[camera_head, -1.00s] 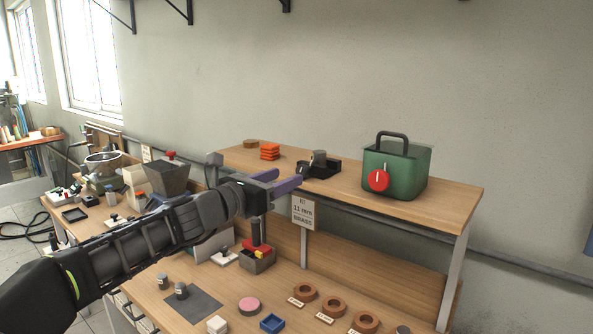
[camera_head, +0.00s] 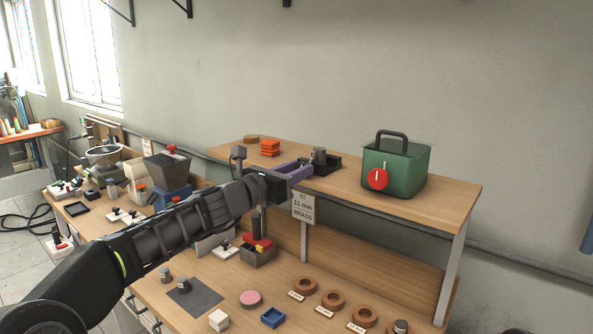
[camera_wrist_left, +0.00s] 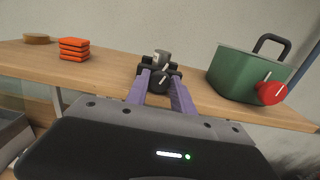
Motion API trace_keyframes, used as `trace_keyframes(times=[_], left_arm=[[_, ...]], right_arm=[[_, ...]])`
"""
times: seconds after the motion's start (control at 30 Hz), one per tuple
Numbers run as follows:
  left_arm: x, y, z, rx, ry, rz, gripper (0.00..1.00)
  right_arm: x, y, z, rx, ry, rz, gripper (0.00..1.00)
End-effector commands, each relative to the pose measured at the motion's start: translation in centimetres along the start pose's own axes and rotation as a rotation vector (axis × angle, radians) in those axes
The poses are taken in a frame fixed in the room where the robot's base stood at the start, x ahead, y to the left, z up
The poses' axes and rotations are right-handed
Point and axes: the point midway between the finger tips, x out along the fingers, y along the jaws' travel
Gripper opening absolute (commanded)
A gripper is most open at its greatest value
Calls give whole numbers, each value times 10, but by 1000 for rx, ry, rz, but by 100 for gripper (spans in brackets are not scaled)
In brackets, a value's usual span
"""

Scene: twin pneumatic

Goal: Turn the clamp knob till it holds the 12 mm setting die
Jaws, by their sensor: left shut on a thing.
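The clamp (camera_head: 328,166) is a small black block on the raised wooden shelf. A grey cylinder, which looks like the setting die (camera_head: 319,154), stands upright in it; it also shows in the left wrist view (camera_wrist_left: 161,57). The clamp's black knob (camera_wrist_left: 158,79) with a pale pointer line faces my left gripper (camera_head: 306,168). The purple fingers sit on either side of the knob and are shut on it. In the head view the fingers hide the knob. I cannot tell whether the clamp jaw touches the die. My right gripper is not in view.
A green container with a red dial (camera_head: 397,169) stands right of the clamp. Orange blocks (camera_head: 270,148) lie to the left on the shelf. Several brown rings lie on the bench below.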

Motion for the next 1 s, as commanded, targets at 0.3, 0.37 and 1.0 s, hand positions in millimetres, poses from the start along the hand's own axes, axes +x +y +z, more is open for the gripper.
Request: trace_keyframes(times=[0.3,0.37,1.0], left_arm=[[0,0,0,0,0,0,0],[0,0,0,0,0,0,0],[0,-1,0,376,0,1,0]], right_arm=[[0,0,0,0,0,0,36],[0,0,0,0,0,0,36],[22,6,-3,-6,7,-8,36]])
